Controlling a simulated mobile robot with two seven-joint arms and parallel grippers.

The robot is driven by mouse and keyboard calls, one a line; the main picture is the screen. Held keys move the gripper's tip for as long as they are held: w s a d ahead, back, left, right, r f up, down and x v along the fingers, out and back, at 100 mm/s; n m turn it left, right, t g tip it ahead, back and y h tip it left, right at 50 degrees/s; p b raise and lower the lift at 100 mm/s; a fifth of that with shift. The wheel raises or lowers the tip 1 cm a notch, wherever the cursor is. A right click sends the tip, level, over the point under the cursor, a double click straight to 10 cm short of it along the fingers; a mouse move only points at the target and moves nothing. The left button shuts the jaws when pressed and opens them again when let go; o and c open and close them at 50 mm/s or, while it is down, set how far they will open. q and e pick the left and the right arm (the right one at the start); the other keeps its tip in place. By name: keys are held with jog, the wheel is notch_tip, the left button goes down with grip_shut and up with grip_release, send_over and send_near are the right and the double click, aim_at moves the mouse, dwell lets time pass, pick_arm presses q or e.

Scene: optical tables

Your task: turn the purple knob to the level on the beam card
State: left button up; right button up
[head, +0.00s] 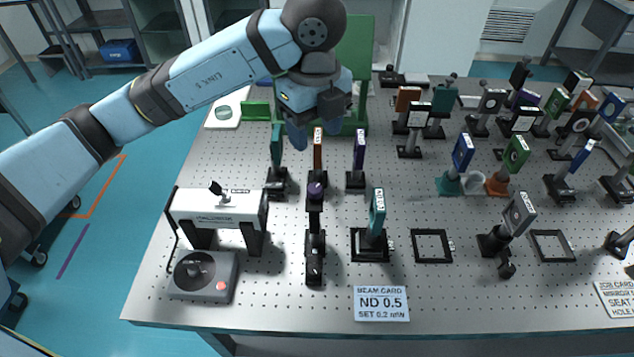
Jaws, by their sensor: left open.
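The purple knob (316,189) sits on top of a dark post mount on a black rail (315,262) near the table's front left. The beam card (381,303) lies flat at the front edge and reads ND 0.5, SET 0.2 mW. My left gripper (314,130) is open and empty. In the picture it is above the knob, apart from it, over the tops of the upright plates behind. My right gripper is not in view.
A white device on black legs (217,208) and a grey box with a dial and a red button (203,275) stand left of the rail. Orange (318,150), purple (359,150) and teal (377,212) plates stand close by. Many mounted optics crowd the right. A green panel (355,60) stands behind.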

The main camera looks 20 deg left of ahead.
aim_at(315, 187)
pick_arm(q)
notch_tip(315, 187, down, 14)
jog(key=shift+r, duration=0.2)
jog(key=shift+s, duration=0.1)
jog(key=c, duration=0.9)
